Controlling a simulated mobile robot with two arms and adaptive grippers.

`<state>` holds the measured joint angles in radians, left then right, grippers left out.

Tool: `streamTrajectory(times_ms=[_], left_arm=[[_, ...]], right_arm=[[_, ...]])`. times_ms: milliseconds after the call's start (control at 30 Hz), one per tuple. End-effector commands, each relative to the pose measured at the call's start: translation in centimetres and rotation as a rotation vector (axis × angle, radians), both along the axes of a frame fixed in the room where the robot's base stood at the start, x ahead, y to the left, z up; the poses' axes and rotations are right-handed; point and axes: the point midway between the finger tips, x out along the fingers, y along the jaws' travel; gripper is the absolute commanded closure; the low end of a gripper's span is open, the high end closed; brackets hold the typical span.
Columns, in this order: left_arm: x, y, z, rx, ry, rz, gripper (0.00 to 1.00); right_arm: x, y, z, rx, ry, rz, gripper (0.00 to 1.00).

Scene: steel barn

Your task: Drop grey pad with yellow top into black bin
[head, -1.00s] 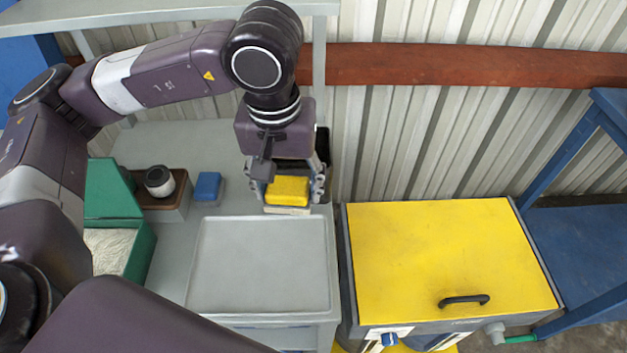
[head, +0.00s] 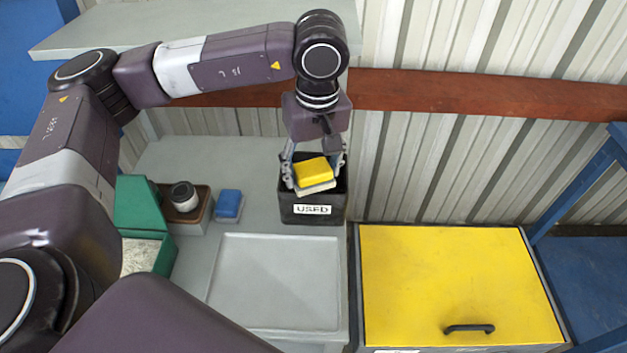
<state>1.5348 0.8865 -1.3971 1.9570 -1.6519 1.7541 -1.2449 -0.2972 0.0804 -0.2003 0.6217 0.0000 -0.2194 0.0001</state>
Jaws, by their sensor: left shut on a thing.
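The pad with a yellow top (head: 313,171) and a pale grey underside is held tilted between the fingers of my left gripper (head: 314,178). My left gripper is shut on it. The black bin (head: 291,213) stands at the back of the grey bench and has a white label reading "USED". In the head view the pad and fingertips appear over the bin's opening. The pad and fingers hide part of the bin's inside, and I cannot tell exactly how high the pad is. My right gripper is not in view.
A grey tray (head: 275,282) lies empty in front of the bin. A blue pad (head: 229,204), a brown holder (head: 193,221) with a dark-topped jar (head: 184,196), and a green box (head: 140,205) stand to the left. A yellow-lidded unit (head: 455,280) stands to the right.

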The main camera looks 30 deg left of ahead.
Motion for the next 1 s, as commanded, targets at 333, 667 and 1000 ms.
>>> streamTrajectory(times_ms=[333, 667, 1000], left_arm=[[5.2, 2.6, -1.4, 0.003, 0.006, -0.003, 0.70], [5.2, 2.5, -7.6, 0.001, 0.002, -0.002, 0.70], [5.1, 2.5, -10.8, 0.001, 0.003, -0.002, 0.70]], right_arm=[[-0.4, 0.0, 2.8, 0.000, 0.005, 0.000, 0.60], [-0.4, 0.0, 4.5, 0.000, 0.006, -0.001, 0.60], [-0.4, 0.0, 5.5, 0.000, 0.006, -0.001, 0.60]])
